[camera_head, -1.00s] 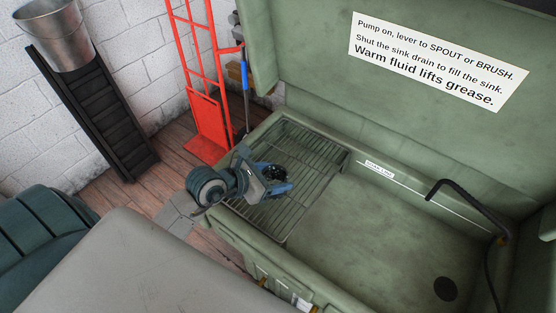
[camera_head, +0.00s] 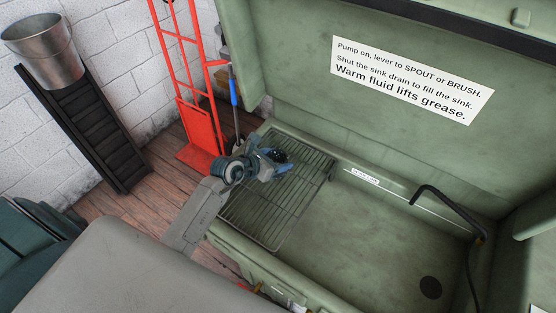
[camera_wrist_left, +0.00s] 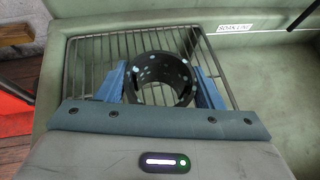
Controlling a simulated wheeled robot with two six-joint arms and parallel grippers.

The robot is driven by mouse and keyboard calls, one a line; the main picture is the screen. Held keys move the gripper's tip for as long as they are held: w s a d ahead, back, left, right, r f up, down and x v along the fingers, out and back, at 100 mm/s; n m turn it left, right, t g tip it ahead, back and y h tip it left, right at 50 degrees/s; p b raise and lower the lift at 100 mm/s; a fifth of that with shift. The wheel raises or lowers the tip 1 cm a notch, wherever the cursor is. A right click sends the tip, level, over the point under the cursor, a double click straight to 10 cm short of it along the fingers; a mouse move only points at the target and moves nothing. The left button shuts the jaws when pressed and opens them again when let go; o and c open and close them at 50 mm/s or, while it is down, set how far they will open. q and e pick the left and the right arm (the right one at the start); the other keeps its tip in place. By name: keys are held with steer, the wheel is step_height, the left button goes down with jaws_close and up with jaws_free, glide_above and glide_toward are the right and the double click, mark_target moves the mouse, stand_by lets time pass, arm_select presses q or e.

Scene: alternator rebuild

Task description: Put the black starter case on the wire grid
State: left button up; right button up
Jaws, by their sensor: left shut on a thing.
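The black starter case (camera_wrist_left: 162,78), a dark open ring with light spots, is between the blue fingers of my left gripper (camera_wrist_left: 165,92) in the left wrist view. My left gripper is shut on it. In the head view the gripper (camera_head: 277,163) and the small dark case (camera_head: 279,155) are over the back part of the wire grid (camera_head: 272,212). The grid sits at the left end of the green sink. I cannot tell whether the case touches the grid. My right gripper is not in view.
The green wash sink (camera_head: 350,235) has a bare basin right of the grid, with a black spout (camera_head: 445,203) and a dark drain (camera_head: 430,287). Its raised lid (camera_head: 300,65) stands behind. A red hand truck (camera_head: 199,125) and a metal bucket (camera_head: 45,52) are at the left.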

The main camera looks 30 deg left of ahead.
mark_target(282, 161)
arm_select(q)
steer(key=shift+w+r, duration=0.15)
steer(key=shift+w, duration=0.5)
step_height(282, 161, down, 3)
steer(key=shift+f+p, duration=0.15)
steer(key=shift+p, duration=0.7)
steer(key=shift+f, duration=0.2)
steer(key=shift+f, duration=0.2)
steer(key=o, duration=1.6)
steer(key=shift+s, duration=0.1)
steer(key=shift+o, duration=0.2)
steer(key=shift+a+r, duration=0.1)
steer(key=shift+r, duration=0.05)
